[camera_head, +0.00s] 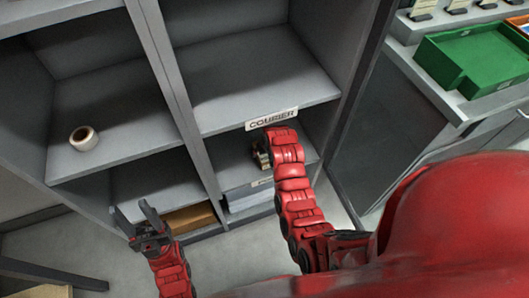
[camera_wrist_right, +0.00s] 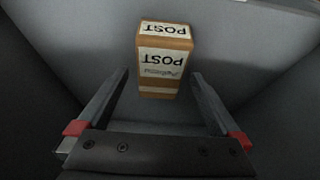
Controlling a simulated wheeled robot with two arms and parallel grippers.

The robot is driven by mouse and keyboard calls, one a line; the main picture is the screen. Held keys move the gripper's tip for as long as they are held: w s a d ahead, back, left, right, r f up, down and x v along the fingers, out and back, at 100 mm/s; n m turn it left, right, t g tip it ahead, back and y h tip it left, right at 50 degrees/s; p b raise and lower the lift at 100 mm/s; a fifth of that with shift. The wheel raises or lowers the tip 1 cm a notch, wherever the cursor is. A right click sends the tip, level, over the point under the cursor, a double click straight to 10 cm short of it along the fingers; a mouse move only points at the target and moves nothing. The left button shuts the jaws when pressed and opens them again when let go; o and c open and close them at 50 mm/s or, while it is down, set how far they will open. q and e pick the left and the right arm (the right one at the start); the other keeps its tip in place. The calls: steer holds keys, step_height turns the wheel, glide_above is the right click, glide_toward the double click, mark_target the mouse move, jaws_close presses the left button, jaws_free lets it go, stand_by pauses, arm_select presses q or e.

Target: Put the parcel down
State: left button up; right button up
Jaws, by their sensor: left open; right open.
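The parcel (camera_wrist_right: 164,60) is a brown box with white labels reading POST; in the right wrist view it rests on a grey surface. My right gripper (camera_wrist_right: 160,78) is open, with its two fingers apart and the parcel just beyond and between their tips. In the head view my right arm reaches into the shelf compartment under the COURIER sign (camera_head: 272,118); the arm hides most of that gripper and the parcel there. My left gripper (camera_head: 141,220) is open and empty, in front of the lower left compartment.
A grey shelf unit (camera_head: 165,60) with upright dividers surrounds my right arm. A tape roll (camera_head: 84,138) lies in a left compartment. Brown (camera_head: 188,219) and pale stacks lie low down. A counter with a green tray (camera_head: 470,62) stands at right.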

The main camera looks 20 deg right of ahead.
steer(key=shift+v, duration=2.15)
steer(key=shift+s+f, duration=0.1)
